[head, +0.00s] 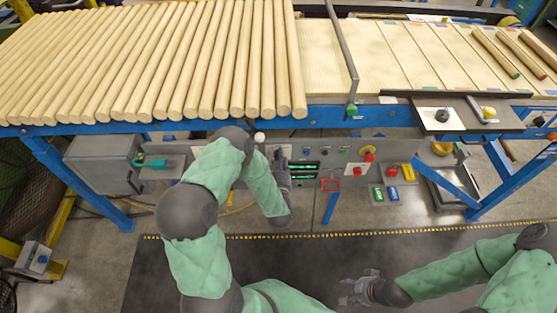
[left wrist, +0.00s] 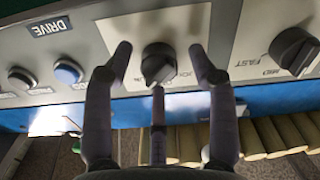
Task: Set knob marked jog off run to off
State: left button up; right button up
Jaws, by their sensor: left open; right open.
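The dark selector knob (left wrist: 158,66) sits on a pale label plate in the left wrist view. Lettering on the plate is inverted and partly covered; part of it looks like JOG. I cannot tell which mark the knob points to. My left gripper (left wrist: 160,52) is open, with one finger on each side of the knob and a visible gap to it. In the head view my left gripper (head: 279,165) is at the front of the control panel, and this knob cannot be made out there. My right gripper (head: 360,289) is open and empty over the dark mat, away from the panel.
A second dark knob (left wrist: 295,48) marked FAST and MID is close on the right in the left wrist view. A blue button (left wrist: 68,71) and a dark button (left wrist: 21,78) are left of the fingers, by a DRIVE label. Wooden rods (head: 200,60) lie on the conveyor above the panel.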

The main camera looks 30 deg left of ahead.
pick_arm(q)
jog(key=c, duration=1.1)
jog(key=shift+c, duration=0.2)
jog(key=shift+a+n, duration=0.1)
jog(key=shift+n, duration=0.5)
jog(key=n+b, duration=0.1)
jog(key=n, duration=0.2)
jog(key=shift+a+r+n+b, duration=0.1)
jog(key=shift+n+b, duration=0.95)
jog(key=shift+n, duration=1.25)
